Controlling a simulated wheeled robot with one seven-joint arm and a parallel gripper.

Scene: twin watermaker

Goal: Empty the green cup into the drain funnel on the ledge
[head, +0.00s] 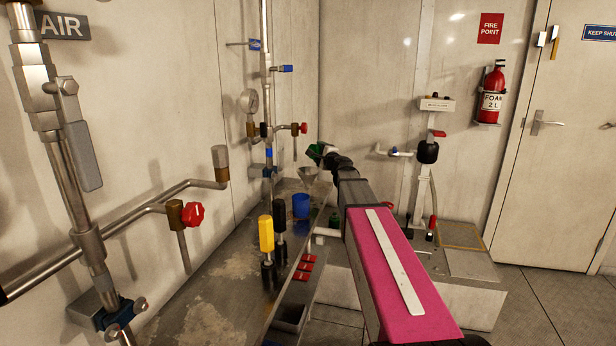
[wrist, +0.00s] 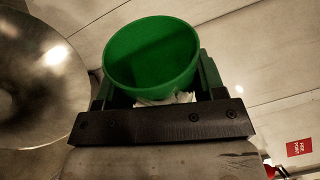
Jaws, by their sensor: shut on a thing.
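The green cup (head: 314,151) is held at the end of my arm, above the ledge, and looks tilted in the head view. In the wrist view the green cup (wrist: 150,60) sits between the two dark fingers, its mouth partly facing the camera. My gripper (head: 324,154) is shut on it; it also shows in the wrist view (wrist: 155,92). The metal drain funnel (head: 308,174) is just below the cup in the head view. In the wrist view the funnel (wrist: 35,85) is left of the cup, apart from it. I cannot tell whether the cup holds liquid.
A blue cup (head: 300,206) stands on the ledge (head: 205,318). Yellow (head: 266,234) and black (head: 279,218) handles stand in front of it. A vertical pipe with a red valve handle (head: 303,128) rises behind, left of the funnel. My arm hides part of the ledge.

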